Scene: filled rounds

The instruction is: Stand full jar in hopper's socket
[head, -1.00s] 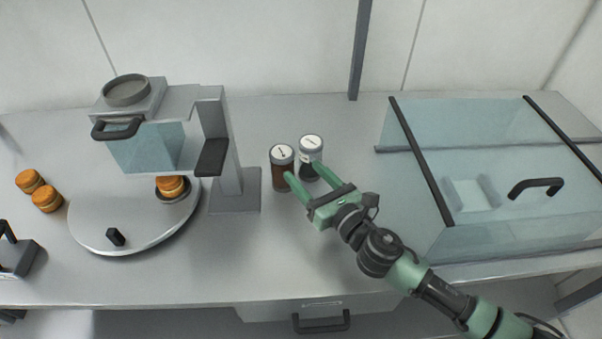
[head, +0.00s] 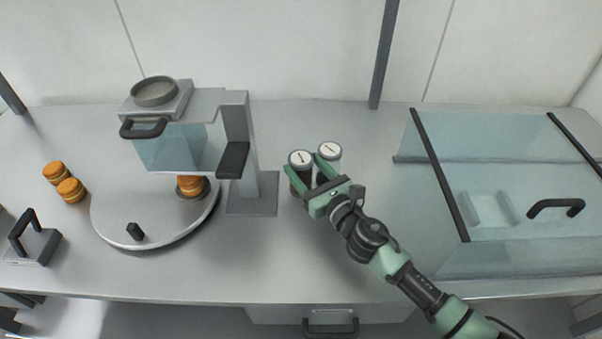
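A jar with dark brown contents and a pale lid (head: 300,158) stands on the bench right of the machine. A second jar (head: 329,151) with a similar lid stands beside it, slightly behind and to the right; its lower part is mostly hidden by my gripper. My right gripper (head: 305,177) is at the brown jar, one finger on each side of it; its fingers are spread, and contact is not clear. The hopper (head: 170,147) is a bluish clear box with a black handle, high on the grey machine. A round socket (head: 155,91) is on top of it, with nothing standing in it. My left gripper is out of view.
A round plate (head: 110,215) below the hopper bears a filled orange round (head: 191,184) and a black knob. A clear-covered case (head: 500,250) stands at right. The front middle bench is clear.

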